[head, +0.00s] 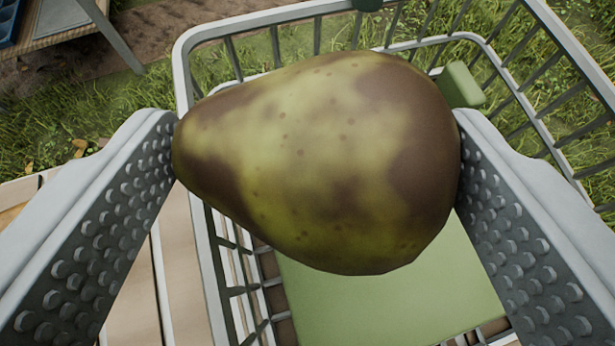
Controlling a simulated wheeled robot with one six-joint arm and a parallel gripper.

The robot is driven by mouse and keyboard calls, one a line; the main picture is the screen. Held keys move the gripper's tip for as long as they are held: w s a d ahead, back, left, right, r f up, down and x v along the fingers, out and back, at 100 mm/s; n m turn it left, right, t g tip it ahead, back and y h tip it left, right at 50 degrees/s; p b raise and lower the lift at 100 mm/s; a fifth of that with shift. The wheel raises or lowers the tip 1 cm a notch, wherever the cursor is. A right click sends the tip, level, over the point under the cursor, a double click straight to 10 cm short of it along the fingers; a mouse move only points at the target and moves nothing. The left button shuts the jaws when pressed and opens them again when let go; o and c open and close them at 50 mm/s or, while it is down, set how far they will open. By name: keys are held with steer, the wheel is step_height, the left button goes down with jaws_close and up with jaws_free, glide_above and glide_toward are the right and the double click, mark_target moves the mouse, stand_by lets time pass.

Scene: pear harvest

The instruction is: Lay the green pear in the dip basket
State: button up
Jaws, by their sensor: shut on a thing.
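The green pear (310,160) has large brown patches and lies sideways between my fingers, narrow end to the left. My gripper (316,155) is shut on it, one studded grey finger at each end. Behind and below the pear is a grey wire-sided basket (190,75) with a flat green pad (390,290) on its floor. The pear is in front of the basket's opening and hides much of its inside. I cannot tell how high above the pad it is.
Pale wooden slats (180,270) lie to the left of the basket. Grass and bare soil (90,90) show beyond it. Part of a table with a dark blue tray (10,22) stands at the top left. A small green block (460,85) sits at the basket's far side.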

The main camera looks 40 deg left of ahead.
steer(key=shift+f, duration=0.6)
steer(key=o, duration=1)
steer(key=shift+o, duration=0.2)
steer(key=shift+r, duration=0.2)
steer(key=v, duration=1.2)
steer(key=shift+r, duration=0.45)
